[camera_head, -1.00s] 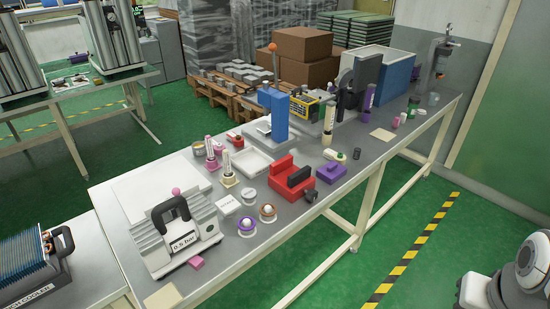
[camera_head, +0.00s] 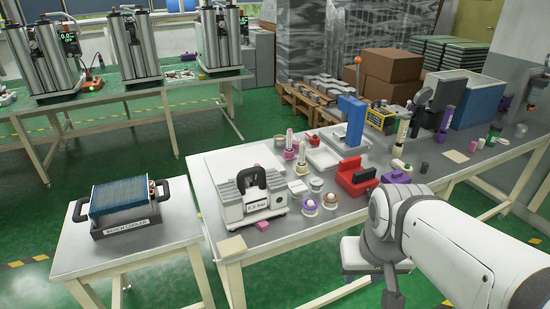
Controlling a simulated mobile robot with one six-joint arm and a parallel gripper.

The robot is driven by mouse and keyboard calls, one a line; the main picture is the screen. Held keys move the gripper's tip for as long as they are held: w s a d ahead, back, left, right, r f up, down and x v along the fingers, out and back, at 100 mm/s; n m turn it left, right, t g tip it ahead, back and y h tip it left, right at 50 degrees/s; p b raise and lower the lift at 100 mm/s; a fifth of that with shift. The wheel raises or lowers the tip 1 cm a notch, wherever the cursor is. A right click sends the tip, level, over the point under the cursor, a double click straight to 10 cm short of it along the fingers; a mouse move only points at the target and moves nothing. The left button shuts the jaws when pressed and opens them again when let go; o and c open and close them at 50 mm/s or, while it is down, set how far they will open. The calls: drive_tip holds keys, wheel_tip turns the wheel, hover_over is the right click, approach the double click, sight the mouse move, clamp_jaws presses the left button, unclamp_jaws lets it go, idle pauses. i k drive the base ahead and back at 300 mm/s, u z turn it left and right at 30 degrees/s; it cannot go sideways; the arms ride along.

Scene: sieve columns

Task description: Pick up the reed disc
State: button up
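I cannot tell which piece is the reed disc; no disc carries a readable name. Small round pieces stand on the long grey bench (camera_head: 290,232): a purple-rimmed one with a pale knob (camera_head: 310,206), a brown-rimmed one with a pale knob (camera_head: 331,200), and a pale round tin (camera_head: 316,185) behind them. Another small round tin (camera_head: 279,141) stands farther back. My white arm comes in at the lower right, in front of the bench. Its gripper cannot be made out, and I see nothing held.
A white press with a black handle (camera_head: 252,195) stands at the bench's near left. A red block (camera_head: 356,178) and purple block (camera_head: 397,176) lie right of the round pieces. A bench cooler (camera_head: 126,215) sits on a separate left table. Green floor between tables is clear.

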sight(315, 182)
drive_tip(key=u, duration=0.05)
drive_tip(key=i, duration=1)
